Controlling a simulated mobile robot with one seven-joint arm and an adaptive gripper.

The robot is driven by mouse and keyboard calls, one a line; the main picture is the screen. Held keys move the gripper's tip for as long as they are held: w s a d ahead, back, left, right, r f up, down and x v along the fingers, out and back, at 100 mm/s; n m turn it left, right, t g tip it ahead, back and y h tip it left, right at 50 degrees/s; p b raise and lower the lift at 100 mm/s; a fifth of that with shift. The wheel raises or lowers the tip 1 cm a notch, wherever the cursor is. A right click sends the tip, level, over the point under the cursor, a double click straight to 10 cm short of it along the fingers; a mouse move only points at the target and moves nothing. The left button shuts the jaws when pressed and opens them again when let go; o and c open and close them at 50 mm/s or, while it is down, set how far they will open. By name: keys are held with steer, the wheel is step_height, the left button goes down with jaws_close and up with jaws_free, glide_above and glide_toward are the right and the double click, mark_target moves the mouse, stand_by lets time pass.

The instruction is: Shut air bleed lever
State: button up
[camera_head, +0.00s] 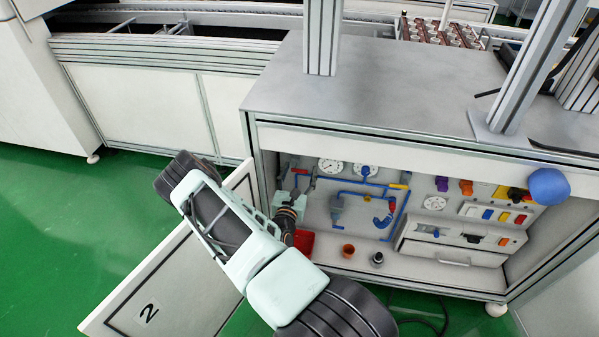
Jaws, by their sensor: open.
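Inside the open cabinet, blue pipework (345,181) carries small coloured handles. A red handle (300,171) is at the left end of the pipe, a yellow handle (399,187) at its upper right, and a small red part (392,206) is lower down. No label is legible, so I cannot tell which is the air bleed lever. My gripper (297,184) is inside the cabinet's left side, with its fingers apart near the left red handle. It looks empty; contact with the handle cannot be made out. My arm hides part of the cabinet's lower left.
A cabinet door (175,285) marked 2 stands open at left, behind my arm.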

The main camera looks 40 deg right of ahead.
steer(key=shift+a, duration=0.1)
steer(key=v, duration=1.1)
steer(key=shift+s+a, duration=0.25)
steer(key=shift+s, duration=0.1)
